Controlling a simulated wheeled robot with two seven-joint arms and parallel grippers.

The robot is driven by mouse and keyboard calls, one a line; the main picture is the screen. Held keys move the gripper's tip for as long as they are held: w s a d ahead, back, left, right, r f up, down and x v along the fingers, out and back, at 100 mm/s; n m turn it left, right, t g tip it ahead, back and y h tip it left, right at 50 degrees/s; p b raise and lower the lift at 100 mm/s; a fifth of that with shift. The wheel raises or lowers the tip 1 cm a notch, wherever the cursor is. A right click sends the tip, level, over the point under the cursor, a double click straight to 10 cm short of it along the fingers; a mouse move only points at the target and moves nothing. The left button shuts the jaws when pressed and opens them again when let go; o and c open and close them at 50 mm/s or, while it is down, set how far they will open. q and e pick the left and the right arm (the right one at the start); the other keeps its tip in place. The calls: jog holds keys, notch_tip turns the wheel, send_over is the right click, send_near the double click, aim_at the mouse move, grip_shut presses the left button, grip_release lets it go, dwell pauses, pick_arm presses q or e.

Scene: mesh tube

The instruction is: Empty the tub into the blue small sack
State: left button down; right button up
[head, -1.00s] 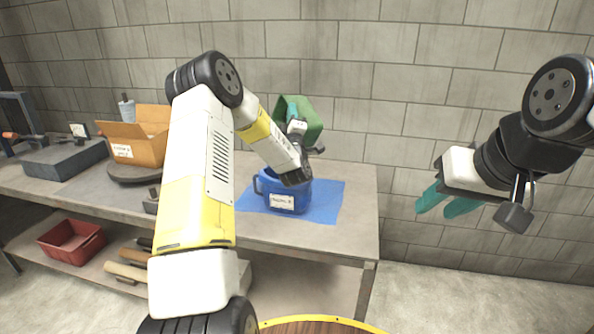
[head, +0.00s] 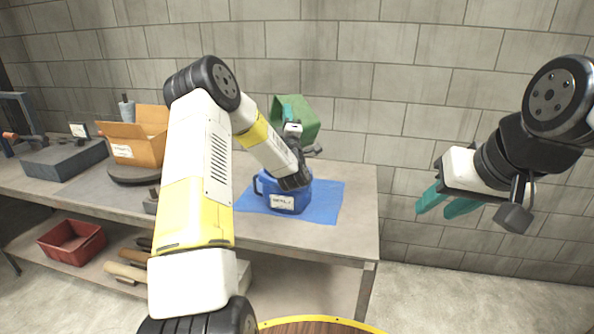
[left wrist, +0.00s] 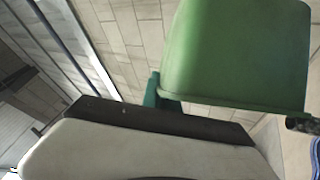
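The green tub (head: 309,121) is held up and tilted above the blue small sack (head: 290,203), which has a white label and stands on the bench. My left gripper (head: 291,108) is at the tub's left side, with its teal fingers against the tub wall. The tub also fills the upper right of the left wrist view (left wrist: 238,50), beside a teal finger. The inside of the tub is hidden. The sack's mouth is partly hidden behind my left arm. My right gripper (head: 442,203) is empty to the right of the bench, its teal fingers apart.
The sack stands on a blue mat (head: 328,203) on the workbench (head: 357,229). An open cardboard box (head: 143,143) sits on a round turntable (head: 128,174) to the left. A red bin (head: 72,243) is on the lower shelf. The bench's right end is clear.

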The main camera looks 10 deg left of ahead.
pick_arm(q)
jog(key=shift+s+a+f+n+y, duration=0.1)
jog(key=shift+s+a+n+y, duration=0.45)
jog(key=shift+n, duration=0.25)
jog(key=shift+s+a+f+n+y, duration=0.1)
jog(key=shift+s+a+n+y, duration=0.35)
jog(key=shift+n+y, duration=0.35)
jog(key=shift+s+a+f+n+y+b, duration=0.1)
jog(key=shift+s+a+n+y+b, duration=0.3)
jog(key=shift+n+y, duration=0.35)
